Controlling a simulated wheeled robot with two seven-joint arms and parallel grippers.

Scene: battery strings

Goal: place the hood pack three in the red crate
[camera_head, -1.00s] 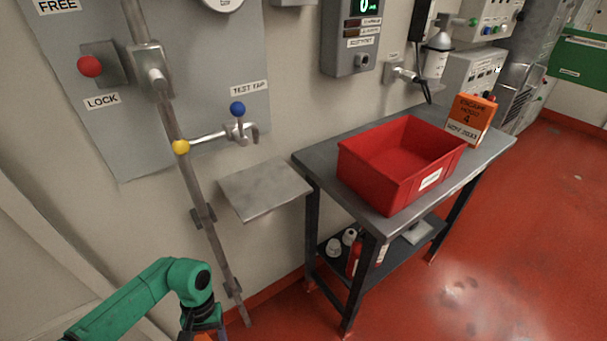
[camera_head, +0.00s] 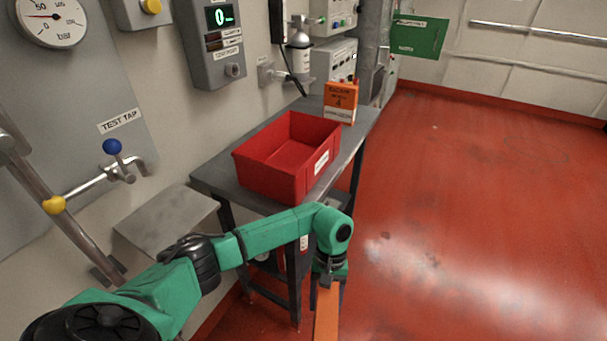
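The red crate (camera_head: 271,176) stands on the grey metal table and looks empty, with a white label on its front side. My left arm, green, reaches in from the left in front of the table. My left gripper (camera_head: 328,282) points down and is shut on an orange pack (camera_head: 326,318), held low to the front right of the crate. The pack is cut off by the bottom edge and its number does not show. My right gripper is out of view.
An orange escape hood pack marked 4 (camera_head: 341,101) stands on the table (camera_head: 225,180) behind the crate. A small grey wall shelf (camera_head: 165,222) and a test tap (camera_head: 115,170) are at left. The red floor (camera_head: 470,200) at right is clear.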

